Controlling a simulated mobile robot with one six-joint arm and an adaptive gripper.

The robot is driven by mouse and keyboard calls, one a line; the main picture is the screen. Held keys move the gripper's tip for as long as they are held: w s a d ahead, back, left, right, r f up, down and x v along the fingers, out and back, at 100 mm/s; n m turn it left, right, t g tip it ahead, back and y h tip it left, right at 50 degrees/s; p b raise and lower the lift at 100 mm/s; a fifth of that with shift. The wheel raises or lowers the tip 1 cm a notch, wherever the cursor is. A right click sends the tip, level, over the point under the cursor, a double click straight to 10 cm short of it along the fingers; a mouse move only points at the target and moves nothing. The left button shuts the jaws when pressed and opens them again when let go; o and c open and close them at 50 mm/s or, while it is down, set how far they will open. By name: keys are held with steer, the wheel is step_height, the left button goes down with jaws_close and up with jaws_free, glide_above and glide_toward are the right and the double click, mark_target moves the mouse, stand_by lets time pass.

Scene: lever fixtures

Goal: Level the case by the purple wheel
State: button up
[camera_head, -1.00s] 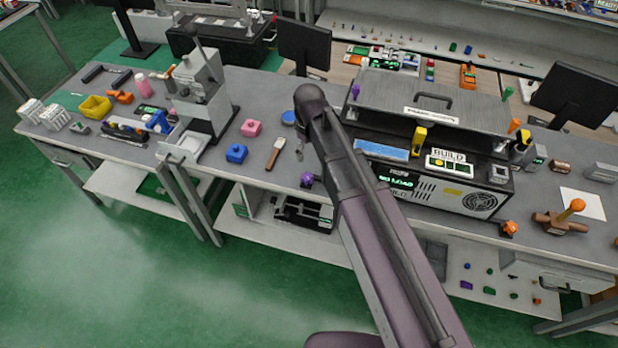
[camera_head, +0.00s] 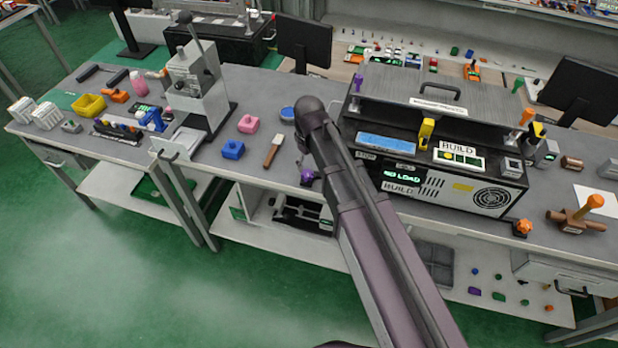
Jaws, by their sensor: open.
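The case (camera_head: 462,198) is a black and white box with a grey handled lid (camera_head: 440,92), standing on the grey bench at right of centre. Its front carries a green-lit display reading LOAD and a round fan grille. The purple wheel (camera_head: 308,178) is at the bench's front edge, beside the case's left front corner. An orange wheel (camera_head: 522,227) is at the right front corner. My arm crosses in front of the case's left side and hides part of it. My gripper is not in view. I cannot tell the case's tilt from this view.
A lever press (camera_head: 195,85) stands on the left bench. Blue (camera_head: 233,149) and pink (camera_head: 248,123) blocks and a brush (camera_head: 273,150) lie left of the purple wheel. An orange-knobbed lever (camera_head: 590,208) is at the right. Monitors stand behind. Green floor is free in front.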

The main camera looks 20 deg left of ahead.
mark_target(309, 174)
steer(key=shift+f+b, duration=2.5)
steer(key=shift+f, duration=0.3)
steer(key=c, duration=1.2)
